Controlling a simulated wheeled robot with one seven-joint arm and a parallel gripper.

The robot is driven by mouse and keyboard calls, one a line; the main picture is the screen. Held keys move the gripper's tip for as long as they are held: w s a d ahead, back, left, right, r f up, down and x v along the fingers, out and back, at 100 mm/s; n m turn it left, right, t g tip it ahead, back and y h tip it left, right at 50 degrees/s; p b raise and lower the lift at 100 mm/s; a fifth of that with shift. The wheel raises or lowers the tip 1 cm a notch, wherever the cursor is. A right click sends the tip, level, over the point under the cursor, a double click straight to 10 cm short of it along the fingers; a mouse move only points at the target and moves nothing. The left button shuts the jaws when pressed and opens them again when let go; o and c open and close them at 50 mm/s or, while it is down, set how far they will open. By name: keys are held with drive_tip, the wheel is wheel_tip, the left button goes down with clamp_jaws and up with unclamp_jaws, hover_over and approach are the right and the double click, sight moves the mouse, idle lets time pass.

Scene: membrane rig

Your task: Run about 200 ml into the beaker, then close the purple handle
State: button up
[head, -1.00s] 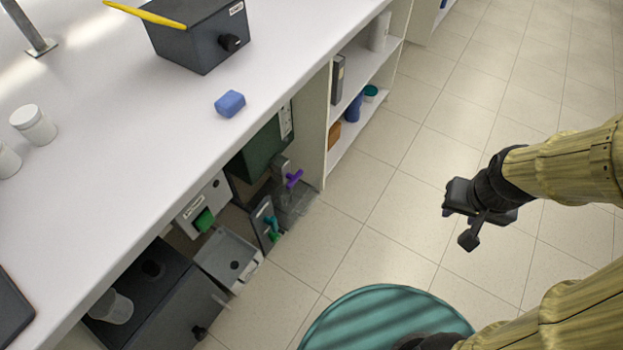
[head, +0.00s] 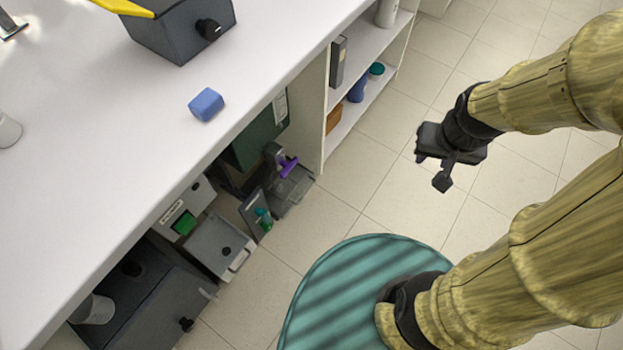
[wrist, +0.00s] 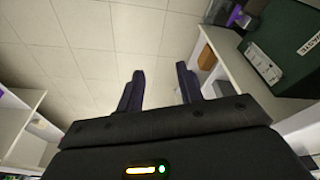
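The purple handle (head: 288,167) is on a grey fitting at the front of the dark green box (head: 262,138), under the bench. Its purple also shows small at the top of the wrist view (wrist: 233,15). A clear, see-through vessel or tray (head: 296,190) is below the handle; I cannot tell whether it is the beaker or holds liquid. A translucent cup (head: 94,309) stands at the lower left on a dark box. My gripper (head: 431,168) is over the floor, right of the handle and well apart from it. In the wrist view its fingers (wrist: 160,88) are spread and empty.
Left of the purple handle are a teal-green handle (head: 263,216) on a grey panel and a box with a green button (head: 184,223). The white bench top (head: 130,140) overhangs these. Open shelves (head: 372,50) stand beyond. The tiled floor (head: 390,205) around my gripper is clear.

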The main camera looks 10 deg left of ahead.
drive_tip(key=shift+o, duration=0.2)
drive_tip(key=shift+s, duration=0.1)
drive_tip(key=shift+o, duration=1)
drive_tip(key=shift+f, duration=0.1)
drive_tip(key=w+a+f+t+y+b, duration=0.1)
drive_tip(key=w+a+f+b, duration=0.2)
drive_tip(key=w+f+b, duration=0.45)
drive_tip(key=w+a+f+t+y+b, duration=0.1)
drive_tip(key=w+a+f+b, duration=0.25)
drive_tip(key=f, duration=0.75)
drive_tip(key=w+a+f+t+y+b, duration=0.1)
drive_tip(key=w+a+f+b, duration=0.1)
drive_tip(key=w+f+b, duration=0.6)
drive_tip(key=a+f+m+y+b, duration=0.1)
drive_tip(key=a+f+y+b, duration=0.3)
drive_tip(key=f, duration=0.6)
drive_tip(key=a+f+m+y+b, duration=0.2)
drive_tip(key=a+f+y+b, duration=0.3)
drive_tip(key=a+f+b, duration=0.3)
drive_tip(key=s+a+f+m+t+y+b, duration=0.1)
drive_tip(key=a+f+y+b, duration=0.3)
drive_tip(key=f, duration=0.9)
drive_tip(key=a+b, duration=0.3)
drive_tip(key=shift+a+f+y, duration=0.15)
drive_tip(key=shift+a+y, duration=0.15)
drive_tip(key=shift+a, duration=0.1)
drive_tip(key=shift+a, duration=0.1)
